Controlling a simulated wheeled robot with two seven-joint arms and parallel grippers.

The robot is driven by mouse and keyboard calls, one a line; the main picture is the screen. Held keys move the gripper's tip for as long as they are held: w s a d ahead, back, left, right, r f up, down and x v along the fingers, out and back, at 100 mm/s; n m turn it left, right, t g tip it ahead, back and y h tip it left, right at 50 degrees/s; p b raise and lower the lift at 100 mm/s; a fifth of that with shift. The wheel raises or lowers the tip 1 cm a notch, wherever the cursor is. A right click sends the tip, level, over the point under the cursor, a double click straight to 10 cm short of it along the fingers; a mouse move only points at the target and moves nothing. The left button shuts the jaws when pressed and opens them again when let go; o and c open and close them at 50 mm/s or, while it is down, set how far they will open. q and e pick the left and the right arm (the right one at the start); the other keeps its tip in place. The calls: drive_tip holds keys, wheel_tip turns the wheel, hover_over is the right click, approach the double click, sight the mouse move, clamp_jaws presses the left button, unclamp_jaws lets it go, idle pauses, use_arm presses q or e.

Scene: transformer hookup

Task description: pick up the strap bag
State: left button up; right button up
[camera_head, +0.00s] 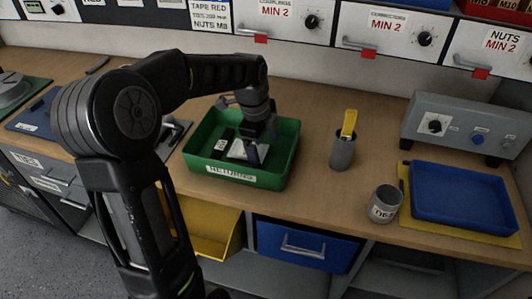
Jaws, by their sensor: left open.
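My left gripper (256,150) points down into the green bin (282,180) on the workbench. Its jaws are open, close to a small pale bag (236,150) on the bin floor, which looks like the strap bag. The gripper partly hides the bag, and I cannot tell whether a finger touches it. A dark item (222,143) lies in the bin just left of the bag. My right gripper is not in view.
Right of the bin stand a grey holder (342,154) with a yellow item and a labelled grey cup (385,204). A blue tray (460,196) sits on a yellow mat further right. Labelled drawers line the back. Bare bench lies between bin and holder.

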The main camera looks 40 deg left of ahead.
sight(265, 151)
use_arm(q)
drive_tip(key=shift+f, duration=0.4)
drive_tip(key=shift+d, duration=0.1)
drive_tip(key=shift+s+f, duration=0.15)
drive_tip(key=shift+f, duration=0.05)
drive_tip(key=c, duration=1.6)
drive_tip(key=shift+r, duration=0.1)
drive_tip(key=shift+w+r, duration=0.2)
drive_tip(key=shift+r, duration=0.05)
wheel_tip(265, 151, up, 10)
drive_tip(key=shift+f, duration=0.15)
